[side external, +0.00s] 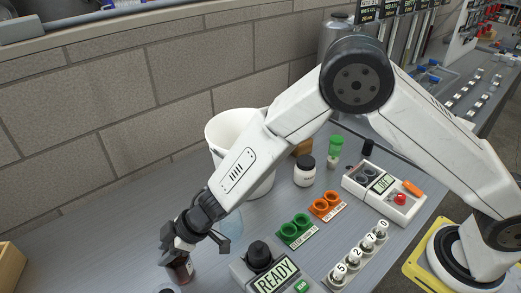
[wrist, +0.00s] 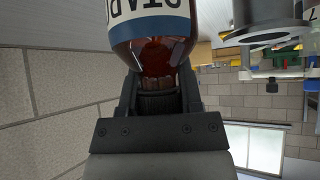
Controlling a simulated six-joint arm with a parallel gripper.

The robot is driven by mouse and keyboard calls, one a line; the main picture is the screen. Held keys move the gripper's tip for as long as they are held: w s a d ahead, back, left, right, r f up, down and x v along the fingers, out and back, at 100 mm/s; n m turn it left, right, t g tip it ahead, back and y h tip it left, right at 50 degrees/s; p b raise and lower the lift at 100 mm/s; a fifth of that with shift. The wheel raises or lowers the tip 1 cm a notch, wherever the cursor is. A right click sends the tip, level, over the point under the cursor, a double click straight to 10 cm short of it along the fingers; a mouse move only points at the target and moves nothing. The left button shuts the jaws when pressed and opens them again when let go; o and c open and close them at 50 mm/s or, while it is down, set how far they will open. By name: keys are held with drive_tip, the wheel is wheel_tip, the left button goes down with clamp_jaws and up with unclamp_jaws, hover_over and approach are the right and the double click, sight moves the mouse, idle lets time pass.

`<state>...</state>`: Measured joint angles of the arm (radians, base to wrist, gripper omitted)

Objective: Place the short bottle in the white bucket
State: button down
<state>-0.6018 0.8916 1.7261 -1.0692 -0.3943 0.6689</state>
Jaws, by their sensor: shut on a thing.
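A brown bottle (side external: 181,269) is at the lower left in the side external view, below my gripper (side external: 181,243). In the wrist view the bottle (wrist: 152,28) has a cream and blue label with partly visible lettering. My gripper (wrist: 158,95) is shut around its dark neck. I cannot tell whether its base touches the bench. The white bucket (side external: 225,130) stands by the block wall, up and to the right of my gripper. My arm crosses in front of it and hides part of it and its inside.
A white jar (side external: 305,173), green cups (side external: 294,228), orange cups (side external: 327,205), a READY display box (side external: 268,277) and a numbered rack (side external: 356,256) stand to the right. A clear glass-like vessel (side external: 231,231) is beside my gripper. A box edge (side external: 10,266) shows at far left.

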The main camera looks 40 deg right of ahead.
drive_tip(key=shift+r, duration=0.2)
drive_tip(key=shift+r, duration=0.75)
drive_tip(key=s+d+r, duration=0.7)
drive_tip(key=s+r, duration=0.4)
drive_tip(key=shift+s+d, duration=0.25)
drive_tip(key=shift+d, duration=0.15)
drive_tip(key=shift+r, duration=0.1)
idle(0.4)
